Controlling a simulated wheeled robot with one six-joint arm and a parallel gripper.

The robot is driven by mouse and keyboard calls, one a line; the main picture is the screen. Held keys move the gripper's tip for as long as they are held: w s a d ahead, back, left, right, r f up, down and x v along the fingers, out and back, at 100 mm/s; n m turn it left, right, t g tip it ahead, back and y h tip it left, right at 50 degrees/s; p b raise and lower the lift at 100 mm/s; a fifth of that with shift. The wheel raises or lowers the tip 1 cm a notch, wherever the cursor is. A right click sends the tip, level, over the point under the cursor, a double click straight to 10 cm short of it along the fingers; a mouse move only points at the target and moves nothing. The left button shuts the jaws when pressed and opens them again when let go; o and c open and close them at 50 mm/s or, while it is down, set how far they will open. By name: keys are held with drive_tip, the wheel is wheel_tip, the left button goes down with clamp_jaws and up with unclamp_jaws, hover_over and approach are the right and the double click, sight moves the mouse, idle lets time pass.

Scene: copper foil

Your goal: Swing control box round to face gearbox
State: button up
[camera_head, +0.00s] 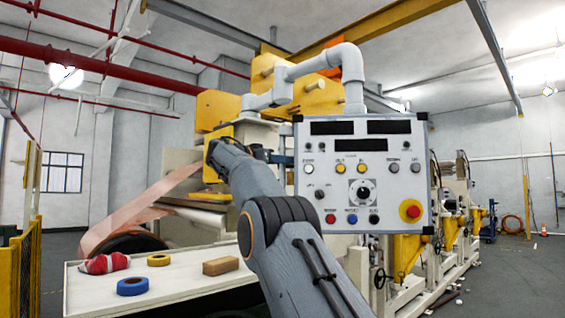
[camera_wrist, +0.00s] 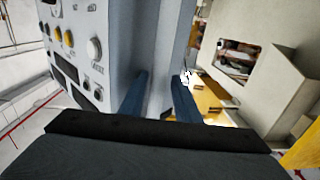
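The control box (camera_head: 378,190) is a pale grey panel with black displays, coloured buttons and a red stop knob on yellow. It hangs from a grey pipe arm (camera_head: 352,75), with its button face towards the head camera. In the wrist view the control box (camera_wrist: 88,25) fills the upper left, its face and side seen at a slant. My gripper (camera_wrist: 162,98) has two dark blue fingers standing apart, with the grey side of the box showing between and beyond them. I cannot tell whether they touch it. In the head view my gripper is at the box's left edge, mostly hidden. I cannot identify the gearbox surely.
A cream table (camera_head: 185,290) at lower left holds a blue tape roll (camera_head: 132,286), a yellow tape roll (camera_head: 158,260), a brown block (camera_head: 220,266) and a red-white cloth (camera_head: 105,263). Copper foil (camera_head: 140,205) and yellow machinery stand behind. Floor at far right is mostly clear.

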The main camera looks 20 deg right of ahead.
drive_tip(key=shift+s, duration=0.1)
drive_tip(key=b+v, duration=0.4)
drive_tip(key=v, duration=0.3)
drive_tip(key=shift+a, duration=0.35)
drive_tip(key=shift+s, duration=0.1)
